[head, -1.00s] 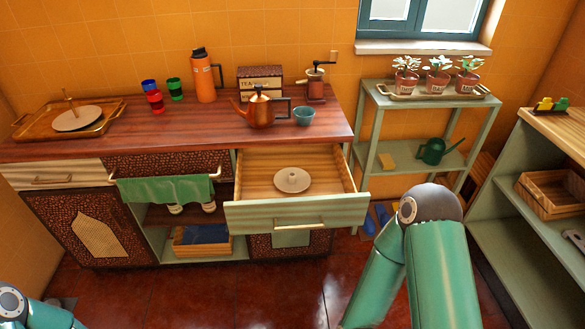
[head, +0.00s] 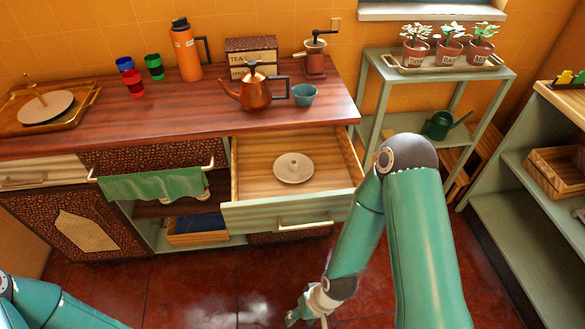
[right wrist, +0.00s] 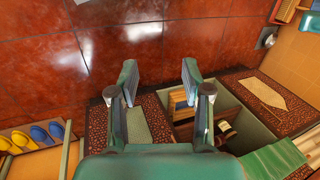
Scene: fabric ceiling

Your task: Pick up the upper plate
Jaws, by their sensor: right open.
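A cream plate (head: 47,107) with an upright knob lies on the golden tray (head: 20,122) at the left end of the counter. A second pale plate (head: 293,168) with a central knob lies lower, inside the open drawer (head: 290,214). My right gripper (head: 308,312) hangs low over the floor, in front of and below the drawer, apart from both plates. In the right wrist view its fingers (right wrist: 160,82) are spread and empty, with floor and cabinet fronts behind. My left arm shows at the lower left, but its gripper is out of view.
On the counter (head: 200,118) stand an orange flask (head: 186,50), several cups, a copper teapot (head: 252,92), a teal bowl (head: 304,95), a tea box and a grinder. A green towel (head: 153,184) hangs below. A plant shelf (head: 490,72) stands right.

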